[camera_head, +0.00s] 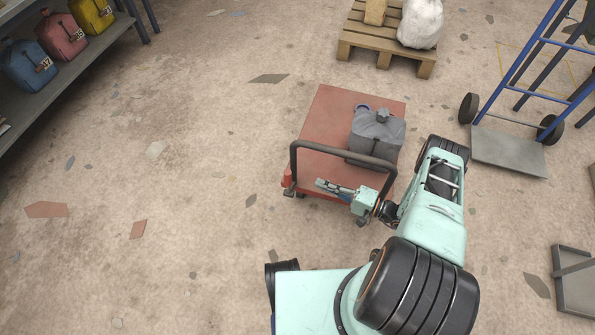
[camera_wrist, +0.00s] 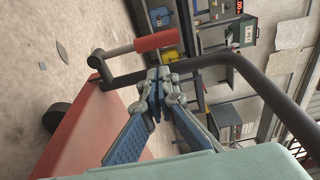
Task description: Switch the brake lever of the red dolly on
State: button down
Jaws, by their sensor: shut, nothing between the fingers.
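The red dolly (camera_head: 335,115) stands on the floor with a dark push handle (camera_head: 335,157) at its near end. In the wrist view, the brake lever (camera_wrist: 157,41) has a red grip on a thin grey rod, beside the dolly deck (camera_wrist: 95,135) and the handle tube (camera_wrist: 235,65). The view is turned sideways, with the floor at left. My gripper (camera_head: 322,184) is over the dolly's near end, close to the handle. Its fingers (camera_wrist: 158,80) are shut and empty. They appear apart from the lever grip.
A grey jerrycan (camera_head: 376,135) stands on the dolly. A blue hand truck (camera_head: 510,150) is at right. A wooden pallet (camera_head: 385,50) with a white sack (camera_head: 420,24) is behind. A shelf (camera_head: 75,65) with coloured cans is at left. The floor left of the dolly is clear.

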aim_at(288, 183)
jog(key=shift+a, duration=0.1)
jog(key=b+x, duration=0.2)
jog(key=x, duration=0.7)
jog(key=shift+w+a, duration=0.2)
jog(key=shift+a, duration=0.2)
jog(key=shift+s+a+r, duration=0.1)
jog(key=shift+s, duration=0.05)
